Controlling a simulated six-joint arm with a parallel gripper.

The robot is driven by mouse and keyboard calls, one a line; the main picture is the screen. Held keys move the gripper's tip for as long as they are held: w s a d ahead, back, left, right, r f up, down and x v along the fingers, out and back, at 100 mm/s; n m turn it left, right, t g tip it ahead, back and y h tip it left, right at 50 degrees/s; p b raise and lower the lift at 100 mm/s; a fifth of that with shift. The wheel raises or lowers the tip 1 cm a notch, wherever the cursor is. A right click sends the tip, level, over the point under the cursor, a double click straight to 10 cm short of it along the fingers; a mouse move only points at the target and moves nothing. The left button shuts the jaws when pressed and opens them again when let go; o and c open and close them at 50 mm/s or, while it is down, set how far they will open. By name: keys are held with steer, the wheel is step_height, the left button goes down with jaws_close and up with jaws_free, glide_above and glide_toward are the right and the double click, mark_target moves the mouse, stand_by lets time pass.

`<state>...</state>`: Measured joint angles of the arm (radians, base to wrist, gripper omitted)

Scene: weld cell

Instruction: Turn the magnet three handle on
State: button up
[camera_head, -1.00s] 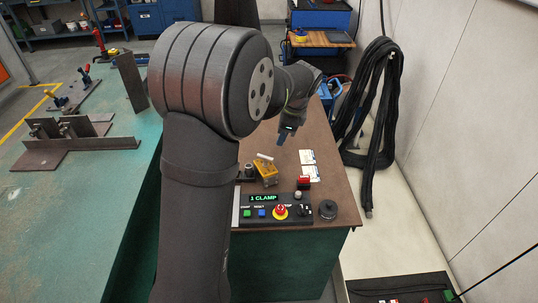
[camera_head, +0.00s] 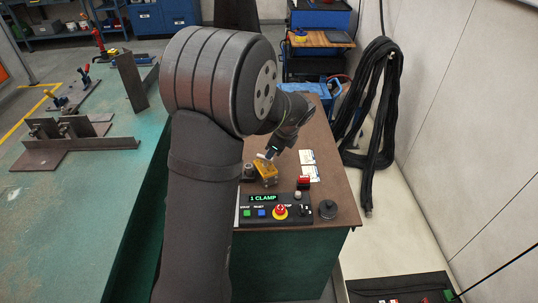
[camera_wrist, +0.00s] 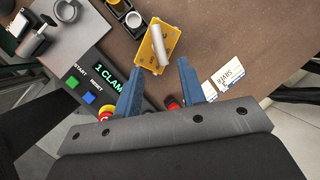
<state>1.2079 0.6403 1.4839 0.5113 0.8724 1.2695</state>
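My gripper (camera_wrist: 158,68) is open and empty, with its two blue fingers apart. A dark grey part with a handle-like arm (camera_wrist: 34,42) stands on a grey plate at the upper left of the wrist view. I cannot tell whether it is magnet three. No label naming magnet three is legible.
A control box (camera_head: 262,212) showing "1 CLAMP" has a red stop button (camera_head: 280,212). White cards (camera_head: 309,166) lie right of the bin. A black round knob (camera_head: 328,209) stands near the cart's corner. The green table (camera_head: 85,200) holds steel brackets and small coloured-handled tools.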

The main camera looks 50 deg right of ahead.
mark_target(265, 161)
steer(key=shift+x, duration=2.65)
jaws_close()
